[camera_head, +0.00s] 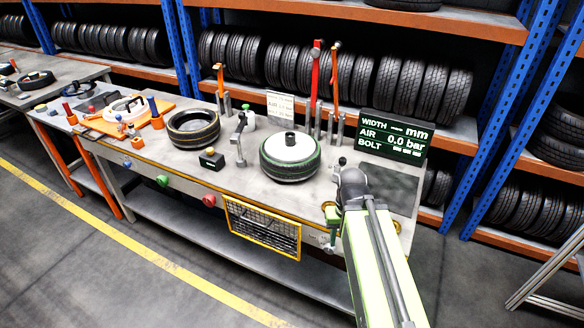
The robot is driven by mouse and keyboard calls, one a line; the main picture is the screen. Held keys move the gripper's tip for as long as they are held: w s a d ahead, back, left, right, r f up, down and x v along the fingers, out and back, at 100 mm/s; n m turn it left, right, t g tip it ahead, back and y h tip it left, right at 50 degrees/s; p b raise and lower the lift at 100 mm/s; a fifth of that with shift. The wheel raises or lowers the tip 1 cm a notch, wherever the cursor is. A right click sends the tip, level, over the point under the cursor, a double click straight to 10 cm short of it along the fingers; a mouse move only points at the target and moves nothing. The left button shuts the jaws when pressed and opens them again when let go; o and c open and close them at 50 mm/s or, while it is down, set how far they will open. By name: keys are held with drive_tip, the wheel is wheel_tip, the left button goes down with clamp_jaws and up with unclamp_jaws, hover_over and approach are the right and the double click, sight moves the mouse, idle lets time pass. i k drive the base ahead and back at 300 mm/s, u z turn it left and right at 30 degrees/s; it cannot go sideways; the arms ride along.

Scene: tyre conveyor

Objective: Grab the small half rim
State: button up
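A pale round disc (291,147) with a black centre post lies in a dark tyre with a green line (290,169), on the workbench. A white ring-shaped part (127,108) sits on an orange board at the bench's left. I cannot tell for sure which of these is the small half rim. Another dark tyre (193,129) with an open centre lies between them. My arm reaches up from the lower right to the bench's right end. My gripper (352,180) is at its far end, right of the disc and apart from it. Its fingers are not clear.
A dark display board (394,135) stands behind my arm. A small clamp-like stand (240,138) is left of the disc. Coloured buttons line the bench's front. Tyre racks fill the back.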

sight(281, 147)
drive_tip(key=z, duration=0.05)
drive_tip(key=k, duration=0.5)
drive_tip(key=u, duration=0.7)
drive_tip(key=i, duration=0.9)
drive_tip(key=u, duration=0.6)
drive_tip(key=i, duration=0.95)
drive_tip(key=z, duration=0.2)
